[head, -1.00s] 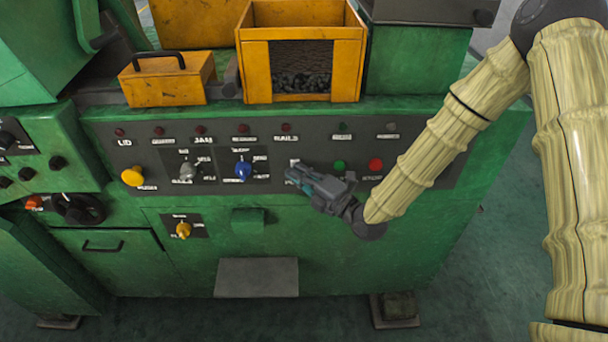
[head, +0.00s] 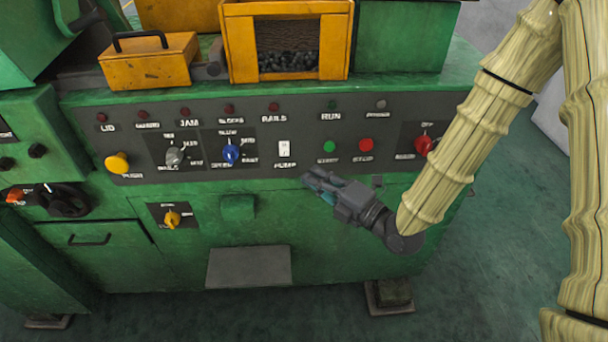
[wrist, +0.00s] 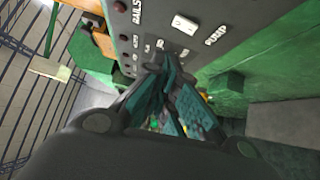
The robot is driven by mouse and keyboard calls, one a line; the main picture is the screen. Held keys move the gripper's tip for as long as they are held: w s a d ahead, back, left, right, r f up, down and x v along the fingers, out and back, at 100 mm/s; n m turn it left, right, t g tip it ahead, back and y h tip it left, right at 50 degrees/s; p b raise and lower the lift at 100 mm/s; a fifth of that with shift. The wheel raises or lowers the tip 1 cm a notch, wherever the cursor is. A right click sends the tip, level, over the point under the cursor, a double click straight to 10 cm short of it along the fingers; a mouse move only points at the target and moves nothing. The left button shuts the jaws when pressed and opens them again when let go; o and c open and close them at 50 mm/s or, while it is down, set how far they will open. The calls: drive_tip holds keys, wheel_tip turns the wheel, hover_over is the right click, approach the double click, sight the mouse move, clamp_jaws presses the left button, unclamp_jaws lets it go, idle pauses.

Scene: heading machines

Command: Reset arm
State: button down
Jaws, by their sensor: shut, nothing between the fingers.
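My gripper (head: 312,180) is shut and empty in front of the green machine, just below and right of the white PUMP switch (head: 284,150). The arm in its pale ribbed sleeve comes in from the right. In the wrist view my gripper's teal-padded fingers (wrist: 168,75) point toward the dark control panel (wrist: 228,18), with the PUMP switch (wrist: 185,23) near their tips. I cannot tell whether the fingertips touch the panel; they appear apart from the switch.
The panel also carries a green START button (head: 330,147), a red STOP button (head: 366,145), a red knob (head: 423,145), a blue knob (head: 231,154) and a yellow button (head: 117,162). A yellow bin (head: 237,50) stands on top. A grey plate (head: 248,267) juts out low down.

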drive_tip(key=shift+s+d, duration=0.35)
drive_tip(key=shift+d, duration=0.15)
drive_tip(key=s+d+f+m+g+h, duration=0.2)
drive_tip(key=s+d+f+m+h, duration=0.2)
drive_tip(key=f+m, duration=0.55)
drive_tip(key=s+d+f+m+g+h, duration=0.3)
drive_tip(key=s+f+m+h, duration=0.15)
drive_tip(key=f, duration=1.05)
drive_tip(key=s+d+f+m+g+h, duration=0.2)
drive_tip(key=s+d+f+m, duration=0.3)
drive_tip(key=s, duration=0.5)
drive_tip(key=s+d+f+m+g+h, duration=0.3)
drive_tip(key=s+d+f+m+g, duration=0.2)
drive_tip(key=s+f+m, duration=0.3)
drive_tip(key=s+d+m, duration=0.1)
drive_tip(key=s, duration=0.2)
drive_tip(key=shift+d+f+m, duration=0.15)
drive_tip(key=shift+f+m, duration=0.15)
drive_tip(key=shift+f, duration=0.1)
drive_tip(key=shift+h, duration=0.25)
